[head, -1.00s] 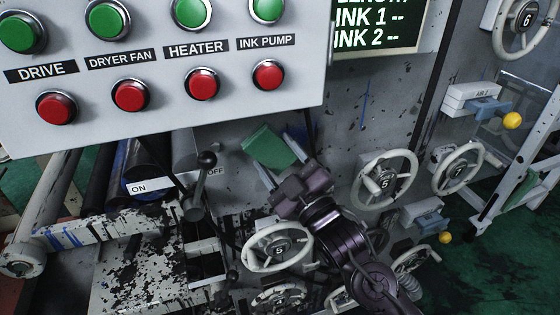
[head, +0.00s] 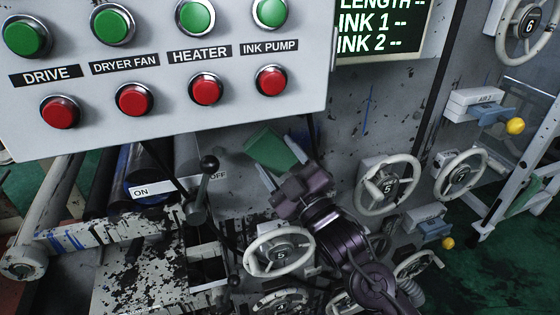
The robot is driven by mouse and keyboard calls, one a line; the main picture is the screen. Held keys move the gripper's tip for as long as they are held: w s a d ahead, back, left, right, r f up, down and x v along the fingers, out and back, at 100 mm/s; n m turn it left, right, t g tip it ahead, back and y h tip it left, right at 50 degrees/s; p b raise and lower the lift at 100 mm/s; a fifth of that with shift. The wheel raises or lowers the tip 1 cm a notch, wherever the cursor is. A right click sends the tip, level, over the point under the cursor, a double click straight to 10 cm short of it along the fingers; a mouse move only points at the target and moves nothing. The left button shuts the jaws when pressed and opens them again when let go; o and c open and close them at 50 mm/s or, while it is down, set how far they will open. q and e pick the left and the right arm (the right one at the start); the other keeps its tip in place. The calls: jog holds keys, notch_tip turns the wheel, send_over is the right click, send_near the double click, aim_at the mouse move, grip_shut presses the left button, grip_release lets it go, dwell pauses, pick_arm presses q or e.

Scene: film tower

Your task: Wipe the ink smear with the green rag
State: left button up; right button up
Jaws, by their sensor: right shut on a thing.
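The green rag (head: 266,147) is held in my right gripper (head: 281,161), in front of the grey machine wall below the button panel. The gripper's fingers are shut on the rag, and its upper part spreads out beyond them. I cannot tell whether the rag touches the wall. A thin blue streak, apparently the ink smear (head: 365,119), runs nearly upright on the wall below the dark display, to the right of the rag and apart from it. My left gripper is out of view.
The button panel (head: 165,75) overhangs at upper left. A black-knobbed lever (head: 202,185) stands left of the rag. Handwheels (head: 387,185) and a yellow-knobbed valve (head: 484,108) stick out at right. The wall around the blue streak is bare but dark-spotted.

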jog(key=shift+w+a, duration=0.15)
jog(key=shift+w, duration=0.3)
send_near(322, 133)
jog(key=shift+p+x, duration=0.35)
jog(key=shift+x, duration=2.6)
jog(key=shift+s+a, duration=0.65)
jog(key=shift+a, duration=1.25)
jog(key=shift+s+a, duration=0.6)
jog(key=shift+a, duration=1.25)
jog(key=shift+s+a, duration=0.65)
jog(key=shift+a, duration=1.4)
jog(key=shift+w+d, duration=0.65)
jog(key=shift+d, duration=1.3)
jog(key=shift+w+d, duration=0.65)
jog(key=shift+d, duration=1.25)
jog(key=shift+w+d, duration=0.65)
jog(key=shift+d, duration=1.3)
